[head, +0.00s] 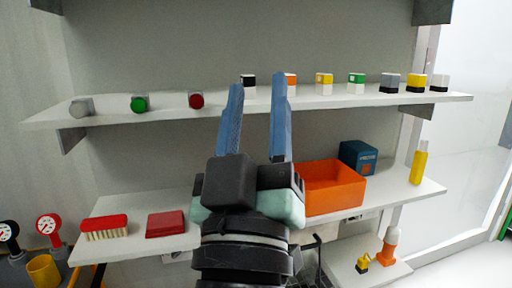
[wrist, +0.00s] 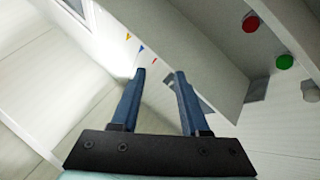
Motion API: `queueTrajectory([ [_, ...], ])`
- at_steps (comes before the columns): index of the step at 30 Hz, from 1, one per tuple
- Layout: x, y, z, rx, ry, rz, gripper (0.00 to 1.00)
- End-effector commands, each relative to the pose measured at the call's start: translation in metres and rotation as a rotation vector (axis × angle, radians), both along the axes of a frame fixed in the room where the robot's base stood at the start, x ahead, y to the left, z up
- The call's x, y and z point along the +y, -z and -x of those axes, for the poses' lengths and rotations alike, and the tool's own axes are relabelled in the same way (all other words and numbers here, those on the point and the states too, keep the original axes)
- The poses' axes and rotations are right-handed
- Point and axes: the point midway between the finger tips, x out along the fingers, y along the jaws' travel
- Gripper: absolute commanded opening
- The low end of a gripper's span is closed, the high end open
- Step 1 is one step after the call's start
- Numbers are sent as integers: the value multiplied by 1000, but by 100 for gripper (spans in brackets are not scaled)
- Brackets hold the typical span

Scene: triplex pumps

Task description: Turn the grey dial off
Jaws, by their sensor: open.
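The grey dial (head: 81,107) is a round knob at the left end of the upper shelf, left of the green and red dials. In the wrist view the grey dial (wrist: 310,92) is partly cut off at the right edge. Its pointer setting is too small to tell. My gripper (head: 258,80) is raised in front of the shelves, right of the red dial in the head view, with its two blue fingers apart and nothing between them. In the wrist view the gripper (wrist: 160,73) is left of the dials and apart from them.
The green dial (head: 139,104) and red dial (head: 196,100) share the upper shelf (head: 170,111) with several two-coloured blocks at right. The lower shelf holds a brush (head: 104,228), a red box (head: 166,223), an orange bin (head: 335,190) and a blue box (head: 358,157).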

Motion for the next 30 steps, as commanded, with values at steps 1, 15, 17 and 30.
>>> queueTrajectory([
  [1, -3, -37, 23, -66, -83, -84, 45],
  [15, 0, -205, 70, -165, -322, -257, 45],
  [17, 0, -224, 70, -165, -322, -257, 45],
  [30, 1, -361, 69, -164, -322, -256, 45],
])
